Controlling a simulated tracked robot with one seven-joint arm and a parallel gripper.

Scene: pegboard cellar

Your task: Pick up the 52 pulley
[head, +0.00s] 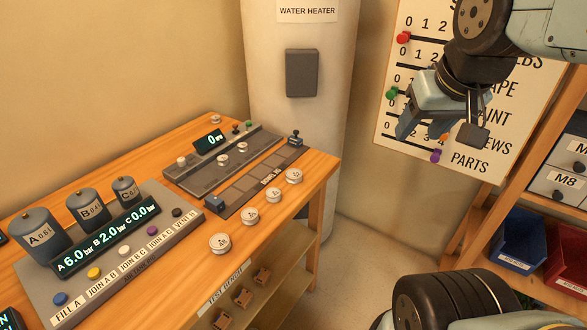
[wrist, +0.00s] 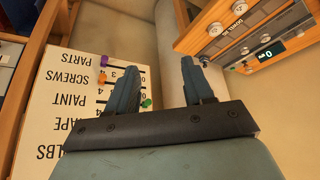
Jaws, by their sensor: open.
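Several pale round pulleys stand in a row along the right side of the wooden bench. From front to back they are the nearest pulley (head: 220,242), a second pulley (head: 251,216), a third pulley (head: 273,195) and the farthest pulley (head: 293,176). Their face numbers are too small to read, so I cannot tell which is the 52. My gripper (head: 440,130) is open and empty, high in front of the wall sign, right of the bench and well apart from the pulleys. Its two fingers also show spread in the wrist view (wrist: 160,65).
Beside the pulleys lie a dark slotted rail (head: 240,190) and a grey panel with a display (head: 208,141). A gauge console (head: 120,250) with three tanks fills the bench front. A water heater (head: 300,110) stands behind. Shelves with bins (head: 516,240) are at right.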

